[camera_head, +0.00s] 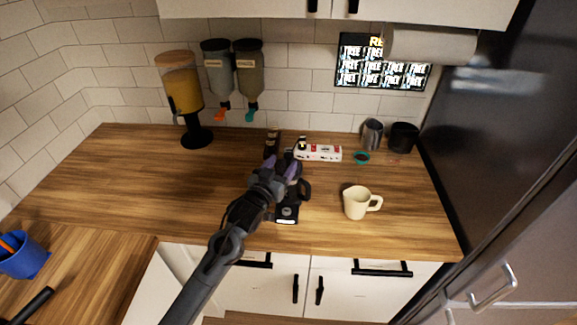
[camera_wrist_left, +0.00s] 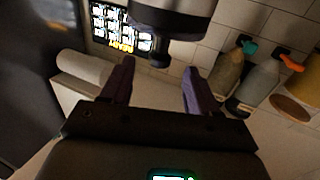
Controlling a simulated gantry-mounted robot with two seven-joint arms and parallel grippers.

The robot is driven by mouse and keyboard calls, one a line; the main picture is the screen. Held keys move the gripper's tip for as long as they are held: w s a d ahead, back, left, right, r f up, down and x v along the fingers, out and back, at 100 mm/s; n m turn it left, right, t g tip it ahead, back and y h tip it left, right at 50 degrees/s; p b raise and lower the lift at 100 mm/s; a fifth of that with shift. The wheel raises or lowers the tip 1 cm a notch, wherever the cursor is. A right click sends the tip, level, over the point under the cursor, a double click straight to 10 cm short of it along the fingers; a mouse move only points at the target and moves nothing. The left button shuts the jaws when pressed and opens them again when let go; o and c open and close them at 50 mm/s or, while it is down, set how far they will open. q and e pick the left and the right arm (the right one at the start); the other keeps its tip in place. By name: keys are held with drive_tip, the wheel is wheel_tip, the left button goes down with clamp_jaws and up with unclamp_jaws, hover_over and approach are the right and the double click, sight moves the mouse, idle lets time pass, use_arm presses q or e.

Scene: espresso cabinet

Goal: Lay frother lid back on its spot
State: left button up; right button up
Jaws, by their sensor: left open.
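My left gripper (camera_head: 291,163) is over the dark milk frother (camera_head: 287,212), which stands near the middle of the counter. My arm and hand cover much of the frother; its base front and handle show. The left wrist view is upside down. There the purple fingers of the gripper (camera_wrist_left: 158,92) are apart with nothing between their tips. The black frother lid (camera_wrist_left: 168,22), with a small knob, shows at the top of that view against the silver frother body. It seems to sit on the body, though its seating is partly cut off. My right gripper is not in view.
A cream mug (camera_head: 356,204) stands right of the frother. A white power strip (camera_head: 320,153) and a small dark container (camera_head: 271,143) are behind. A silver pitcher (camera_head: 372,134), black cup (camera_head: 403,138) and teal-rimmed item (camera_head: 361,157) are back right.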

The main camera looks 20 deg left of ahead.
sight(286, 158)
use_arm(q)
drive_tip(key=shift+w+d+r, duration=0.1)
drive_tip(key=shift+w+d, duration=0.05)
drive_tip(key=shift+w, duration=1.1)
drive_tip(key=shift+w+d, duration=0.1)
drive_tip(key=shift+w, duration=1.1)
clamp_jaws()
